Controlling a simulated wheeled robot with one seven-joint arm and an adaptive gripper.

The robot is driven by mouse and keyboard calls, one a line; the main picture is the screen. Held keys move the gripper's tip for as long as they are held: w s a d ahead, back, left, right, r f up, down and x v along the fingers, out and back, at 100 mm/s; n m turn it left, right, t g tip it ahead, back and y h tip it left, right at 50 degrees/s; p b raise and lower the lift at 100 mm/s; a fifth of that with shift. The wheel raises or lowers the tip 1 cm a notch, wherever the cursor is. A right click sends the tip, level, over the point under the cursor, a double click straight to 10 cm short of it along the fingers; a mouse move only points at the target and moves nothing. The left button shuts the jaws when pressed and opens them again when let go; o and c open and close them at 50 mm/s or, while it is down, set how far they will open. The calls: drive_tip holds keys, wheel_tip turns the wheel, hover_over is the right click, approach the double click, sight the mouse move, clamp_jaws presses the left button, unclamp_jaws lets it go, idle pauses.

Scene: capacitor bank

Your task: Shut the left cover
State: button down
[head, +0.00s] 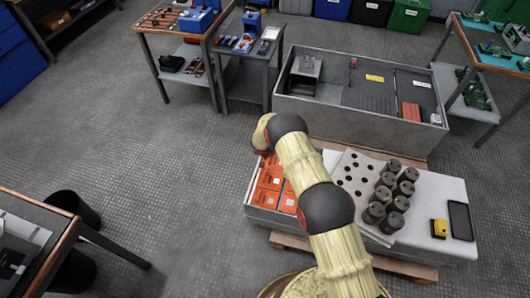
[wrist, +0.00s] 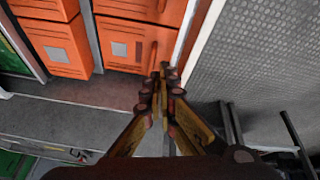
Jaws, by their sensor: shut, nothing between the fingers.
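My gripper (wrist: 163,85) is shut and empty, its fingertips together in front of the orange boxes (wrist: 125,45) in the wrist view. I cannot tell whether they touch. In the head view my arm hides the gripper, near the back of the orange boxes (head: 269,180). Behind stands a long grey cabinet (head: 352,123). Its left part holds a grey raised piece (head: 305,68) beside a dark opening; I cannot tell for sure whether this is the left cover. Dark panels (head: 371,92) lie over its middle and right.
A pale bench (head: 455,190) in front of the cabinet carries a holed plate (head: 352,178), several dark cylinders (head: 391,192), a yellow device (head: 438,228) and a black tablet (head: 460,221). Tables stand at the back left and right. Open floor (head: 170,190) lies to the left.

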drive_tip(key=v, duration=0.8)
drive_tip(key=shift+r, duration=0.2)
drive_tip(key=shift+s+a, duration=0.1)
